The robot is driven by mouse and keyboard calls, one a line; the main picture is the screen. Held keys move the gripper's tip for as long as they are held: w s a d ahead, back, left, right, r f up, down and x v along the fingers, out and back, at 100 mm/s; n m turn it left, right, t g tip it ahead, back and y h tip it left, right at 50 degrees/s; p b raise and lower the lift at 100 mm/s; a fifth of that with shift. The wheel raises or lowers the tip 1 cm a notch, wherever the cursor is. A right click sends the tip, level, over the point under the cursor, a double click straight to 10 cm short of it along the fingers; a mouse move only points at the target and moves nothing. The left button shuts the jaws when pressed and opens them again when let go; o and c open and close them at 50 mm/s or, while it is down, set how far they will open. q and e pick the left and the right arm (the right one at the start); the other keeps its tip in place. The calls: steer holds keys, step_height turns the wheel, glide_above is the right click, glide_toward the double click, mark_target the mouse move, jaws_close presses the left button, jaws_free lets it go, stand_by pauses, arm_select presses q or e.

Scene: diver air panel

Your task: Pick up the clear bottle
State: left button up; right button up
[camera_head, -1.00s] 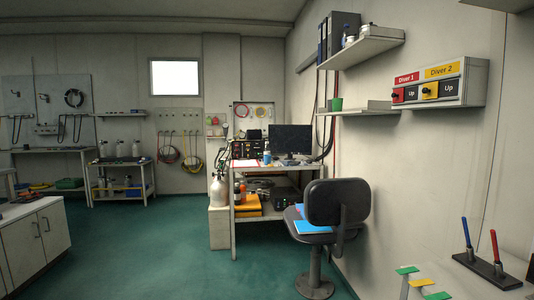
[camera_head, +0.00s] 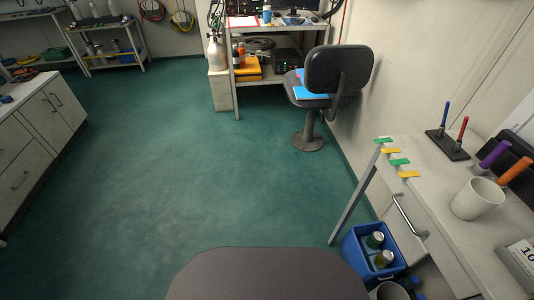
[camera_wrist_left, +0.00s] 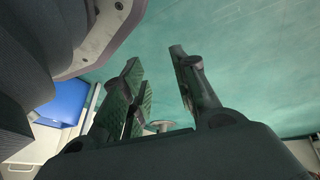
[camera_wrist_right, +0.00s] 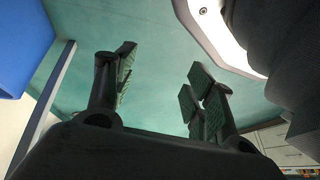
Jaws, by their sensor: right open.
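I cannot single out one clear bottle with certainty. Two bottles, a rear one (camera_head: 375,240) and a front one (camera_head: 383,259), stand upright in a blue crate (camera_head: 357,262) on the floor at the lower right of the head view. Small bottles (camera_head: 272,14) also stand on the far bench. My left gripper (camera_wrist_left: 157,60) is open and empty in the left wrist view. My right gripper (camera_wrist_right: 158,62) is open and empty in the right wrist view. Neither gripper shows in the head view, and neither is touching anything.
A white counter (camera_head: 425,178) with a white mug (camera_head: 479,198) and screwdriver-like tools runs along the right wall. A black chair (camera_head: 336,75) stands before the far bench. A white cabinet (camera_head: 40,130) is at left. The green floor (camera_head: 210,180) between is clear.

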arm_select(q)
steer(key=s+a+r+g+p, duration=0.1)
steer(key=s+a+r+p, duration=0.2)
steer(key=s+p, duration=0.3)
steer(key=s+a+r+g+y+p, duration=0.1)
steer(key=s+a+r+p, duration=0.2)
steer(key=s+p, duration=0.4)
steer(key=s+a+r+m+g+y+p, duration=0.1)
steer(key=s+a+r+p, duration=0.2)
steer(key=p, duration=1.4)
steer(key=s+r, duration=0.2)
steer(key=s, duration=0.2)
steer(key=shift+r+g, duration=0.25)
steer(key=shift+g, duration=0.05)
arm_select(e)
steer(key=s+d+r+g, duration=0.1)
steer(key=s+d+r, duration=0.2)
steer(key=s, duration=0.3)
steer(key=s+d+r+g+h, duration=0.1)
steer(key=s+d+r, duration=0.2)
steer(key=s, duration=0.4)
steer(key=s+d+r+n+g+h, duration=0.1)
steer(key=s+d+r, duration=0.2)
steer(key=s+r, duration=0.2)
steer(key=shift+s+r+g, duration=0.25)
steer(key=shift+s+g, duration=0.05)
steer(key=shift+s, duration=0.75)
arm_select(q)
steer(key=shift+s, duration=0.1)
